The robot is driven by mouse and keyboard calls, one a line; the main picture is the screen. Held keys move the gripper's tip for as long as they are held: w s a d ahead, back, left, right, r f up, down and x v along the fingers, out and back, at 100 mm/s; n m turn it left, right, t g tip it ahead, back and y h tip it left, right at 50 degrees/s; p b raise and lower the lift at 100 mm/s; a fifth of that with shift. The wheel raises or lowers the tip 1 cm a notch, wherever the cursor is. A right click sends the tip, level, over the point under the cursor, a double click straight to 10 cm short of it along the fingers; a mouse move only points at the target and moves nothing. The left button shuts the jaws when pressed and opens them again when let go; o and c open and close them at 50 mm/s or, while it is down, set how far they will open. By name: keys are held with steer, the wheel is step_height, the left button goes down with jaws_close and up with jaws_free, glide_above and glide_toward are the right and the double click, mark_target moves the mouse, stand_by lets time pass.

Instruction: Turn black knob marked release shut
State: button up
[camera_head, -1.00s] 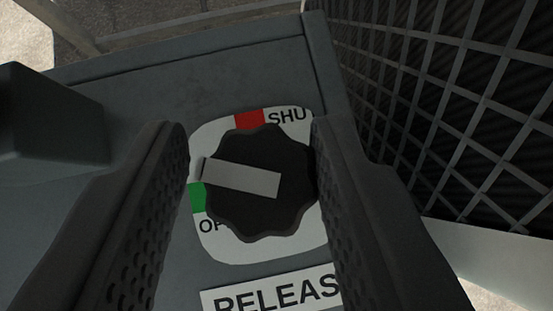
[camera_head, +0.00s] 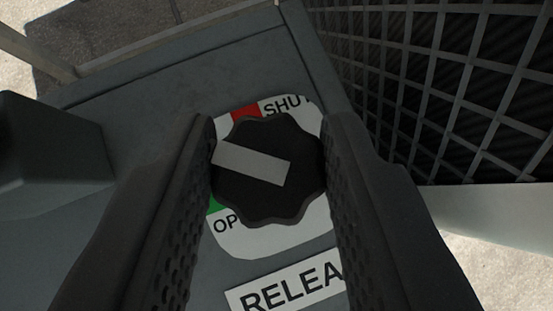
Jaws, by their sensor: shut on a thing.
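The black scalloped knob (camera_head: 268,200) sits on a white plate (camera_head: 262,242) in the middle of the view. Its pale grey pointer bar (camera_head: 251,163) points left and slightly up, between the green mark (camera_head: 214,205) by the partly hidden "OP" lettering and the red mark (camera_head: 245,114) by "SHUT". The pointer is nearer the green mark. My gripper (camera_head: 268,160) is shut on the knob, one finger on its left side and one on its right. A label (camera_head: 287,288) reading "RELEA" lies below the plate, its end hidden by the right finger.
The knob is on a grey panel (camera_head: 205,75). A dark grey box (camera_head: 45,140) stands out from the panel at the left. A metal grille (camera_head: 450,85) rises close on the right. Pale ground shows beyond the edges.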

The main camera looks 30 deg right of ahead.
steer(key=shift+w+a+r, duration=0.1)
steer(key=shift+a+r, duration=0.05)
steer(key=shift+a, duration=0.4)
steer(key=shift+m+g+h, duration=0.3)
steer(key=shift+m+h, duration=0.1)
steer(key=shift+m, duration=0.2)
steer(key=shift+f+m+g+h+b, duration=0.25)
steer(key=shift+m+h+b, duration=0.35)
steer(key=shift+m+b, duration=0.3)
steer(key=shift+a+r+m+g+h+b, duration=0.1)
steer(key=shift+r+m+g+h+b, duration=0.05)
steer(key=shift+m+g+h+b, duration=0.2)
steer(key=shift+m, duration=0.25)
steer(key=o, duration=1)
steer(key=shift+c, duration=0.2)
steer(key=shift+d, duration=0.25)
